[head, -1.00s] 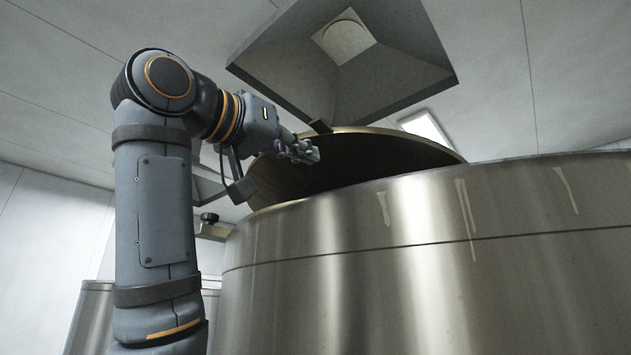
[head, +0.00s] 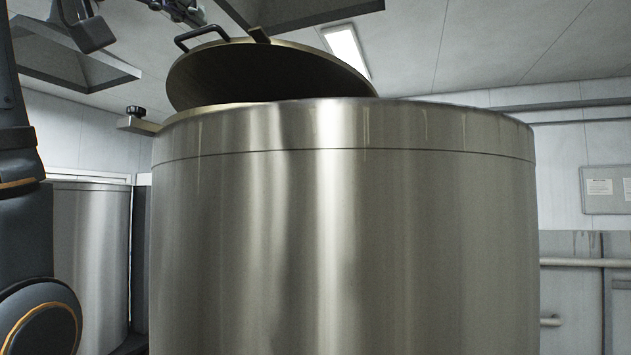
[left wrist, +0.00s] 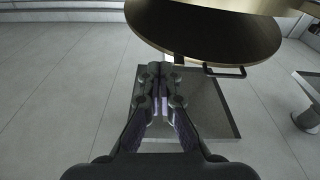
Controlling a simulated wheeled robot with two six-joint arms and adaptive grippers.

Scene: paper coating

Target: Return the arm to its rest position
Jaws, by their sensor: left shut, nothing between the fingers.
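My left gripper (head: 182,10) is at the top edge of the head view, above and apart from the tilted lid. In the left wrist view its fingers (left wrist: 160,76) are together with nothing between them. The round lid (head: 262,78) stands tilted open on the large steel tank (head: 345,235). Its dark handle (head: 202,36) is free, and the lid also shows in the left wrist view (left wrist: 208,28). My left arm (head: 15,150) is partly cut off at the left edge. My right gripper is not in view.
A ceiling hood (head: 75,58) hangs at the upper left, and a hood also shows behind the fingers in the left wrist view (left wrist: 215,110). A smaller steel tank (head: 92,255) stands at the left. A bracket with a knob (head: 137,118) juts from the large tank's rim.

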